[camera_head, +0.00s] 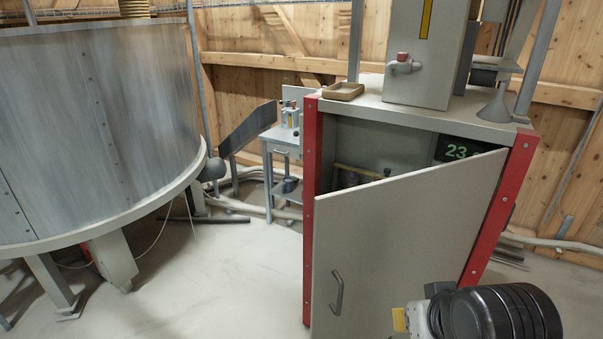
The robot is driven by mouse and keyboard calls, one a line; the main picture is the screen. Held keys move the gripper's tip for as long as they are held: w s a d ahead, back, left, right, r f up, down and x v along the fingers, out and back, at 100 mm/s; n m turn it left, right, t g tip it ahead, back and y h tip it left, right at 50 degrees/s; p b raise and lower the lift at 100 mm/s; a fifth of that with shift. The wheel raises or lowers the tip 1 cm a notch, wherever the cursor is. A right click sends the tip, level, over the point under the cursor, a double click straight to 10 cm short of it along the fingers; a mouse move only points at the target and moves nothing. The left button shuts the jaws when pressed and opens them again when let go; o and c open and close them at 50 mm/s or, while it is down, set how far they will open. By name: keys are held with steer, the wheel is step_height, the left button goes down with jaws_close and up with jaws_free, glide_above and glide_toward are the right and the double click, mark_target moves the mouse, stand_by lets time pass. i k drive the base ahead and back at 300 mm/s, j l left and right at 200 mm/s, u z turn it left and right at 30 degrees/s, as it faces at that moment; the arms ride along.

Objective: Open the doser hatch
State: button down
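The hatch (400,245) is a large grey-beige door on the front of a cabinet with red corner posts. It stands partly open, swung out from the right post, with its left edge toward me. A grey bar handle (337,293) is near its lower left edge. Above the slanting top edge, the dark inside shows a pale rod, small rounded parts and a display (459,150) with green digits, partly covered. At the lower right, what looks like my arm, black and ribbed, overlaps the hatch's lower right. I make out no gripper fingers, nor any contact with the handle.
A big round metal tank (95,125) fills the left. Floor (230,275) between tank and cabinet is mostly clear.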

mark_target(376, 245)
steer(key=i+j+u, duration=0.15)
steer(key=u, duration=0.25)
steer(key=i+j+u, duration=0.1)
steer(key=i+u, duration=0.4)
steer(key=u, duration=0.25)
steer(key=i+u, duration=0.35)
steer(key=i+j, duration=0.15)
steer(key=i, duration=0.25)
steer(key=i+j, duration=0.2)
steer(key=i, duration=0.2)
steer(key=i+j, duration=0.15)
steer(key=i, duration=0.25)
steer(key=z, duration=0.45)
steer(key=i+j+z, duration=0.1)
steer(key=z, duration=0.3)
steer(key=j+z, duration=0.1)
steer(key=z, duration=0.35)
steer(key=i+j+z, duration=0.1)
steer(key=z, duration=0.3)
steer(key=j+z, duration=0.1)
steer(key=z, duration=0.8)
steer(key=j+z, duration=0.1)
steer(key=z, duration=1.2)
steer(key=k+z, duration=0.1)
steer(key=z, duration=0.35)
